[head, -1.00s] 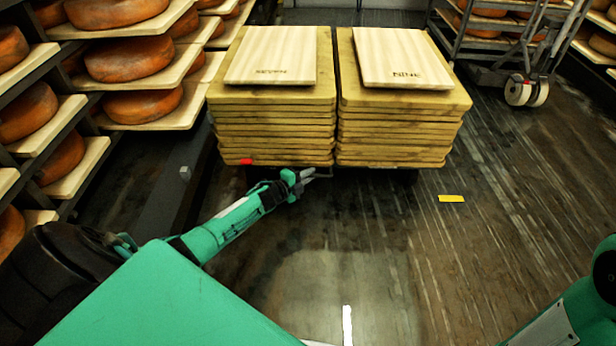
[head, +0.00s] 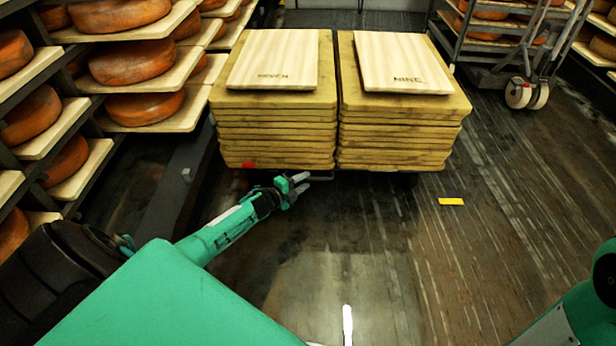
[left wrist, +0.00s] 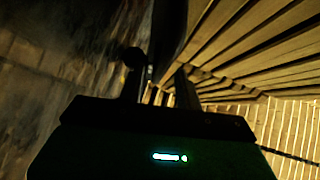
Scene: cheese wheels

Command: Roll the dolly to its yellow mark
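The dolly carries two stacks of wooden boards, a left stack (head: 275,130) topped by a pale board marked SEVEN and a right stack (head: 400,130) topped by one marked NINE. The dolly's base is mostly hidden under the boards. A thin dark handle bar (head: 321,178) sticks out low at its near side. My left gripper (head: 305,182) is at the left end of this bar, fingers apart. In the left wrist view, the two dark fingers (left wrist: 160,85) show a gap beside the boards. The yellow mark (head: 451,201) lies on the floor, right and nearer. My right gripper is out of view.
Shelves with cheese wheels (head: 130,65) line the left side. A wheeled metal rack (head: 520,65) stands at the back right. A red tag (head: 249,165) is on the left stack's lower edge. The floor around the yellow mark is clear.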

